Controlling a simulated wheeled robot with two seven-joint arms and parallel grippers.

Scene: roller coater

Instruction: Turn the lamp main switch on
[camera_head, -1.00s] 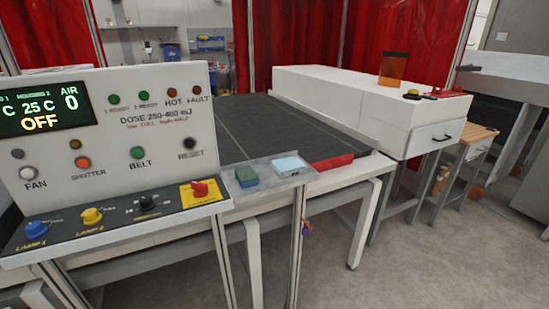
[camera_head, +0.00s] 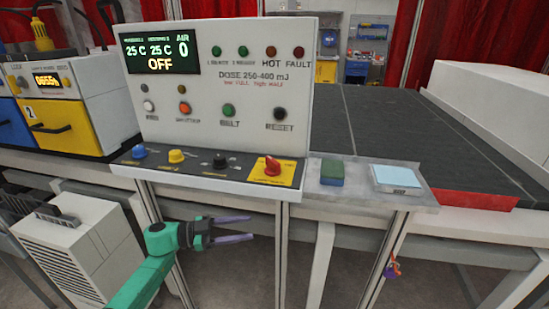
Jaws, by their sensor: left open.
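The control panel (camera_head: 215,85) stands in the middle, its display reading OFF. On its sloped lower ledge are a blue knob (camera_head: 139,151), a yellow knob (camera_head: 176,155), a black knob (camera_head: 220,160) and a red rotary switch (camera_head: 272,166) on a yellow plate. The red switch looks like the main switch, but its label is too small to read. My left gripper (camera_head: 251,228) is open and empty, below and in front of the ledge, under the red switch and apart from it. Its fingers point right. My right gripper is out of view.
A green-and-blue block (camera_head: 332,172) and a light blue pad (camera_head: 396,177) lie on a grey shelf (camera_head: 355,192) right of the ledge. A dark conveyor belt (camera_head: 385,125) runs behind. Yellow and blue lab units (camera_head: 72,125) stand left. A post (camera_head: 283,255) stands below the ledge.

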